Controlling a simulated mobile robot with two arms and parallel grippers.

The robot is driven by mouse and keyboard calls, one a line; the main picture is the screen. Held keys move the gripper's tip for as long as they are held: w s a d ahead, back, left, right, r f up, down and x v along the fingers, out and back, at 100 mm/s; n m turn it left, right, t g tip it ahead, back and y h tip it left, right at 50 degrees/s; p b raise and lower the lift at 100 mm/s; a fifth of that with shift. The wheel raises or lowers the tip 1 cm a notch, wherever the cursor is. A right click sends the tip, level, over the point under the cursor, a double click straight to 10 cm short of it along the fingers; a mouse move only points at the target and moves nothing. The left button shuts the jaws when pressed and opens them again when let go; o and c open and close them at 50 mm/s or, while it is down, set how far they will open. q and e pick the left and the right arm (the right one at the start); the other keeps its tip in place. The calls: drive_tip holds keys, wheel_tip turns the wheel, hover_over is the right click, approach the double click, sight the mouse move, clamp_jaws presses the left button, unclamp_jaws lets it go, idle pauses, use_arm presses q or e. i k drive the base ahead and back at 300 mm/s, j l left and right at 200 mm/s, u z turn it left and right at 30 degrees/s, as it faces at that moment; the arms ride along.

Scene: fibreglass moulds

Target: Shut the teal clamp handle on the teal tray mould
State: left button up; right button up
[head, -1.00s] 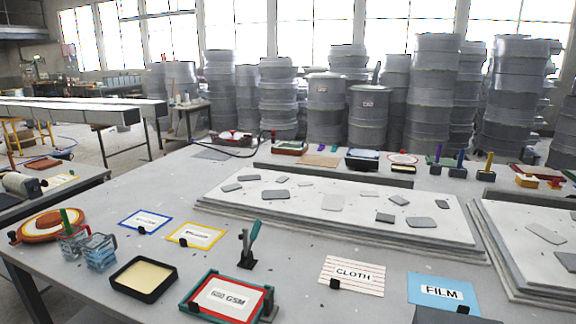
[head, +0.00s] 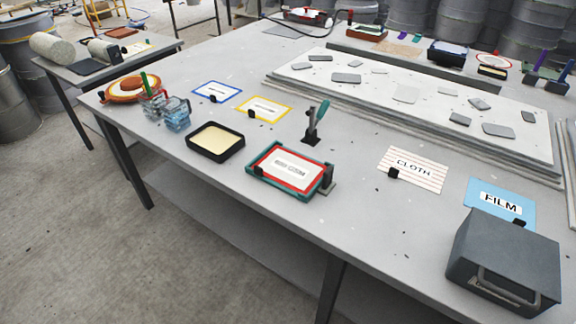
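The teal tray mould (head: 256,174) lies near the front edge of the table in the head view. It has a teal rim and holds a red-bordered white card (head: 290,166). A dark bracket stands at its right end. The teal clamp handle (head: 322,110) stands upright on a black base just behind the mould, tilted slightly to the right. Neither of my grippers is in view.
A black tray with cream filling (head: 240,148) is left of the mould. A CLOTH card (head: 418,168), a FILM card (head: 482,187) and a dark grey box (head: 505,248) lie right. A large white slab (head: 400,120) is behind.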

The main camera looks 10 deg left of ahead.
sight(324, 106)
drive_tip(key=i+j+z, duration=0.25)
drive_tip(key=z, duration=0.15)
drive_tip(key=i+j+z, duration=0.15)
drive_tip(key=j+z, duration=0.2)
drive_tip(key=j, duration=0.2)
